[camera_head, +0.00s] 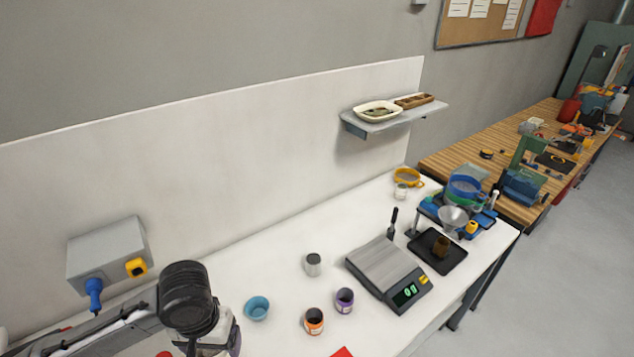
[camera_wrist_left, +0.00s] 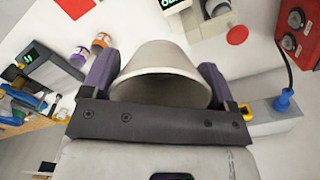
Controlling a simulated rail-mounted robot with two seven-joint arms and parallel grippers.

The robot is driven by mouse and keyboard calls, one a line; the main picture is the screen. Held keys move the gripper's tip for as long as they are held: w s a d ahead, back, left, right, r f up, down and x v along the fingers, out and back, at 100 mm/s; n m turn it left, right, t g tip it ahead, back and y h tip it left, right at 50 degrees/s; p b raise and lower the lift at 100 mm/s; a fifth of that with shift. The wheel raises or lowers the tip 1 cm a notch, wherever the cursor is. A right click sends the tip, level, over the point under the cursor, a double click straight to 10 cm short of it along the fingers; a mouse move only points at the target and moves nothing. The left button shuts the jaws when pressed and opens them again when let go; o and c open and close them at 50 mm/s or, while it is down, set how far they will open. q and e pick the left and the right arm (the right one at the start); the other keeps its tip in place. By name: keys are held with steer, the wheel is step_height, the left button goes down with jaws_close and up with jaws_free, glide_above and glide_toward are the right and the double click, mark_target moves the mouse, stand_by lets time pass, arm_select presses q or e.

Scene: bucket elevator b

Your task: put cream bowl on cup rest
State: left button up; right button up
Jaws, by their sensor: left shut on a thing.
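The cream bowl (camera_wrist_left: 165,57) fills the middle of the left wrist view, tilted, with its wide opening toward the camera. My left gripper (camera_wrist_left: 160,82) is shut on it, with one purple finger on each side. In the head view the left gripper (camera_head: 222,338) is at the bottom, left of the blue bowl, partly hidden by my dark wrist. I cannot tell there how far the cream bowl is above the table. A flat red disc (camera_wrist_left: 237,35) lies on the white table beyond the bowl; I cannot tell whether it is the cup rest. My right gripper is not in view.
The blue bowl (camera_head: 257,308), grey cup (camera_head: 312,264), orange cup (camera_head: 314,320) and purple cup (camera_head: 344,299) stand right of my gripper. The scale (camera_head: 381,268) and a black tray (camera_head: 447,264) are farther right. A wall box (camera_head: 108,250) with a blue plug is at left.

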arm_select(q)
steer(key=w+r, duration=0.1)
steer(key=r, duration=0.3)
steer(key=w+r, duration=0.1)
steer(key=r, duration=0.1)
steer(key=shift+w+d, duration=0.1)
steer(key=shift+w, duration=0.2)
steer(key=shift+s+r+p, duration=0.2)
steer(key=shift+r+p, duration=0.5)
steer(key=s+r+p, duration=0.8)
steer(key=r+p, duration=0.1)
steer(key=p, duration=0.3)
steer(key=shift+s, duration=0.2)
steer(key=shift+f, duration=0.1)
